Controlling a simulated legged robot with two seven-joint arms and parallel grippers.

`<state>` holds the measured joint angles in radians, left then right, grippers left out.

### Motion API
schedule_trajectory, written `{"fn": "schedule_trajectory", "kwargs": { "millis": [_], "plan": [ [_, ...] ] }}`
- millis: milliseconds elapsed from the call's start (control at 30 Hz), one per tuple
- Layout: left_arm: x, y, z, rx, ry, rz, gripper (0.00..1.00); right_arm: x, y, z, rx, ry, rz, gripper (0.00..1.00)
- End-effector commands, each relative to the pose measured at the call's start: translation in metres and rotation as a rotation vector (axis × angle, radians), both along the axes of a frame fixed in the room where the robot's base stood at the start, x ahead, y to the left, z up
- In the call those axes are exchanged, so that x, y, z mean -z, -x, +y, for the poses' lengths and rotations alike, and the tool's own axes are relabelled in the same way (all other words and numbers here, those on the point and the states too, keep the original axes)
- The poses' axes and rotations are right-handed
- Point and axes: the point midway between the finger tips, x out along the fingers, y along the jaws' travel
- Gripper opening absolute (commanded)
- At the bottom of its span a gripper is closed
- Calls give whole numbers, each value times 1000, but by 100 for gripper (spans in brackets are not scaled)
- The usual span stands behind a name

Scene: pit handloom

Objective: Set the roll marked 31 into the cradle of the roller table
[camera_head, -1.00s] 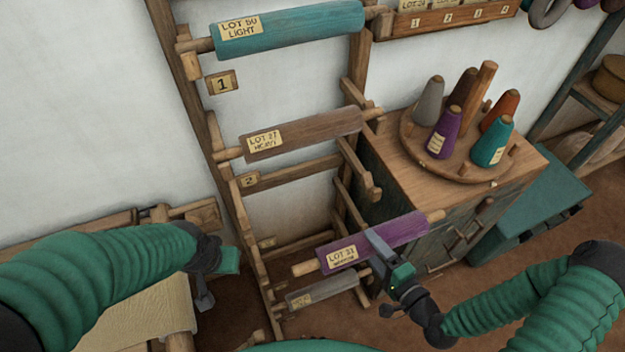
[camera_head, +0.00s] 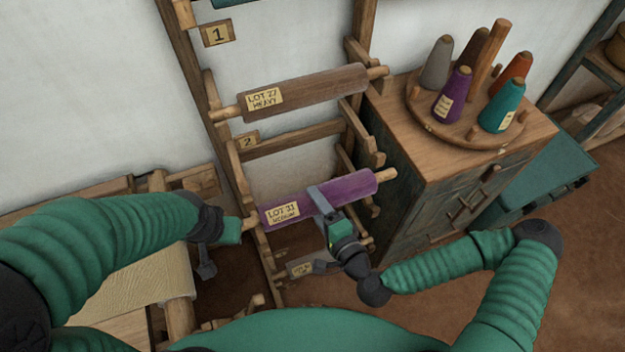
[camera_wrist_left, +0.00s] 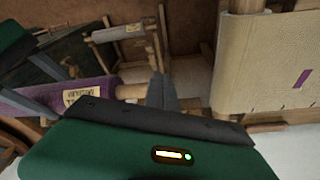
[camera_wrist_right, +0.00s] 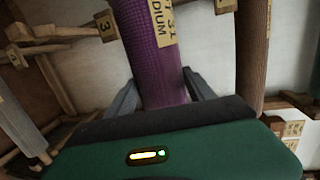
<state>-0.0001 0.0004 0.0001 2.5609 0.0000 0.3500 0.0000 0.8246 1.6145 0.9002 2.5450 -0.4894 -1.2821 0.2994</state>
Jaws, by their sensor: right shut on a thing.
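The purple roll marked Lot 31 (camera_head: 345,188) is held across the front of the wall rack, its left end peg close to my left gripper. My right gripper (camera_head: 322,203) is shut around it right of the label. The purple roll fills the middle of the right wrist view (camera_wrist_right: 150,50) between both fingers. My left gripper (camera_head: 207,268) looks shut and empty; its fingers (camera_wrist_left: 163,92) lie together in the left wrist view, near the roll's peg. A wooden frame with cream cloth (camera_head: 150,280) stands at lower left. I cannot make out a cradle on it.
The wall rack holds a brown roll marked Lot 27 (camera_head: 310,92) and a grey roll (camera_wrist_left: 118,33) low down. A cabinet (camera_head: 440,190) with a round tray of yarn cones (camera_head: 455,130) stands to the right. Floor is clear at lower right.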

Motion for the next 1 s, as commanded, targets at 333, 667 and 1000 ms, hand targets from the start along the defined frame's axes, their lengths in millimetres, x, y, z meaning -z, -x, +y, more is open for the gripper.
{"fn": "schedule_trajectory", "kwargs": {
  "millis": [333, 667, 1000],
  "plan": [
    [-2, -1, 0, 0, 0, -2, 0, 5, -92, 10, 5, 0, -3, 0],
    [-3, 0, 0, 0, 0, -1, 0, 26, -122, 14, 3, -1, 3, 0],
    [-5, 0, 0, 0, 0, -1, 0, 41, -122, 14, 2, 0, -2, 0]
  ]
}}
